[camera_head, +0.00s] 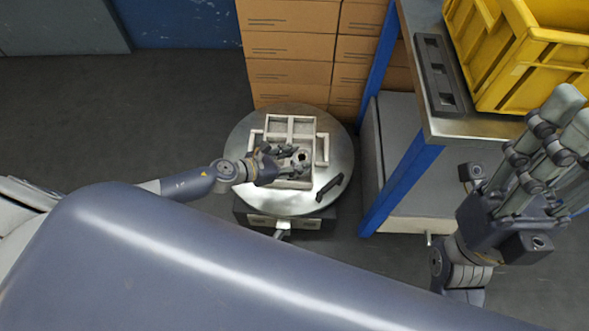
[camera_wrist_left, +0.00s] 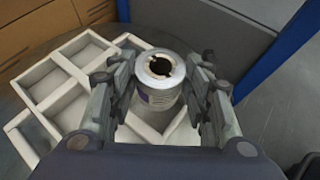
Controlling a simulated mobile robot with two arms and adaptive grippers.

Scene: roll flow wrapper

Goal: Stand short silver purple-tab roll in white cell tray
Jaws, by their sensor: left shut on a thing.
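The short silver roll (camera_wrist_left: 160,75) stands about upright between my left gripper's fingers, its open core facing up and a bit of purple on its side. My left gripper (camera_head: 284,158) is shut on it. In the head view the roll (camera_head: 303,155) shows over the near right part of the white cell tray (camera_head: 291,118). The tray (camera_wrist_left: 55,78) also shows behind and around the fingers in the wrist view. I cannot tell whether the roll's base touches the cell floor. My right gripper (camera_head: 560,130) is far right, away from the tray; its finger opening is unclear.
The tray rests on a round metal turntable (camera_head: 336,185). A black bar (camera_head: 329,188) lies near its right edge. Cardboard boxes (camera_head: 290,47) stand behind. At right, a blue-legged bench (camera_head: 410,170) carries a yellow crate (camera_head: 525,50) and a dark slotted block (camera_head: 437,75).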

